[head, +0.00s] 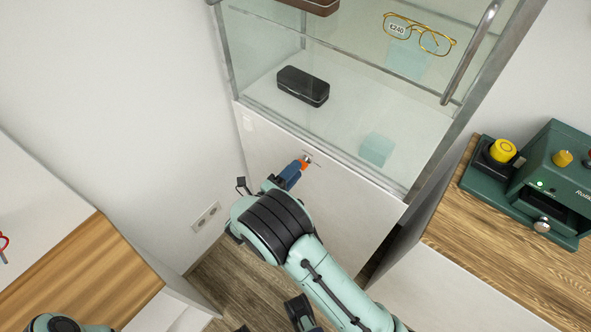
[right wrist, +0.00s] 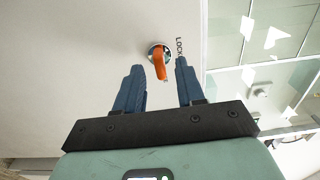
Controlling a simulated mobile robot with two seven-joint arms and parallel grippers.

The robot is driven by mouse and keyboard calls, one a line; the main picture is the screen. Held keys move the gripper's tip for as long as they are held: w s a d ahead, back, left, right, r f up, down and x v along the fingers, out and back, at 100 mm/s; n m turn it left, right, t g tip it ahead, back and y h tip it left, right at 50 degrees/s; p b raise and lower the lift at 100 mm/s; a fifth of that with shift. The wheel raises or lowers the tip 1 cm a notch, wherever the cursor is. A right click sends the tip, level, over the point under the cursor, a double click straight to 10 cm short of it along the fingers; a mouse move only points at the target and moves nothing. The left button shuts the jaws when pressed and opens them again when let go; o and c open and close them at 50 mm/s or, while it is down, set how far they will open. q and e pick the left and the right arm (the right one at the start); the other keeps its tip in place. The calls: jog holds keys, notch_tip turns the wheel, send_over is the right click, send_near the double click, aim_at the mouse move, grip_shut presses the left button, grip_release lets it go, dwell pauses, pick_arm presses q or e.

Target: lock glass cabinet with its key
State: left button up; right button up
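The glass cabinet (head: 330,115) stands ahead, with glass above a white lower panel (head: 340,200). The panel carries a round metal lock (right wrist: 155,50) marked "LOCK". The orange key (right wrist: 160,68) sits at the lock, its head hanging down and slightly tilted; it also shows small in the head view (head: 305,162). My right gripper (head: 296,170) is just in front of the lock. In the right wrist view its blue fingers (right wrist: 159,72) are apart, on either side of the key's lower end, with gaps visible.
A metal handle (head: 470,52) runs along the cabinet's right side. Inside are a black case (head: 303,86) and gold glasses (head: 420,35). A green machine (head: 550,180) stands on the wooden counter (head: 500,262) at right. A wooden surface (head: 85,280) is at lower left.

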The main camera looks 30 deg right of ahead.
pick_arm(q)
jog(key=shift+w, duration=0.1)
pick_arm(e)
jog(key=shift+w+d, duration=0.3)
jog(key=shift+d, duration=0.35)
grip_shut()
